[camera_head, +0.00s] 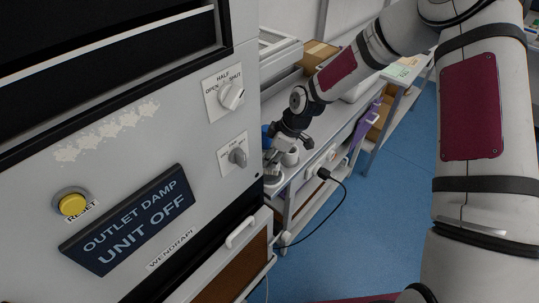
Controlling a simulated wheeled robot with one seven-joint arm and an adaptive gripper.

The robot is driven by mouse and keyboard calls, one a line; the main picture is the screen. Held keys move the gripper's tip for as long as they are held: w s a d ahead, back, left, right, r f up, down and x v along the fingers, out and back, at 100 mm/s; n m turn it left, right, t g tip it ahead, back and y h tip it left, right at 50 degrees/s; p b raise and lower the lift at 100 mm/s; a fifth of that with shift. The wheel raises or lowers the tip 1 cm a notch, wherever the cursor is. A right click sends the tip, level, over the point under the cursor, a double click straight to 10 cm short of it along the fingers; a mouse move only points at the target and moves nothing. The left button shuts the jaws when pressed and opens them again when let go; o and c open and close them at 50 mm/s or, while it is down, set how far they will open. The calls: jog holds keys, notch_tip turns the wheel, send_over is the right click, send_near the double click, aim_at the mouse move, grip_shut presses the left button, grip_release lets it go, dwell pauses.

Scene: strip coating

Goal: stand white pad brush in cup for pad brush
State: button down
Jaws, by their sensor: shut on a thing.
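My gripper (287,139) is small and far off in the head view, above the near end of a grey bench. It points down and is shut on a pale piece, the white pad brush (282,144), which is mostly hidden by the fingers. A white cup (291,158) stands on the bench just below and right of the fingers. Another white round piece (272,181) sits at the bench's near corner. I cannot tell which of these is the cup for the pad brush, or whether the brush touches either.
A large grey machine (140,130) with knobs and an "OUTLET DAMP UNIT OFF" plate fills the left and hides part of the bench (335,131). A blue item (266,137) is by the gripper. A black cable (343,205) hangs from the bench front. Blue floor (400,200) is clear.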

jog(key=shift+f, duration=0.8)
jog(key=c, duration=1.3)
grip_release()
jog(key=shift+p+v, duration=0.45)
jog(key=shift+v, duration=1.05)
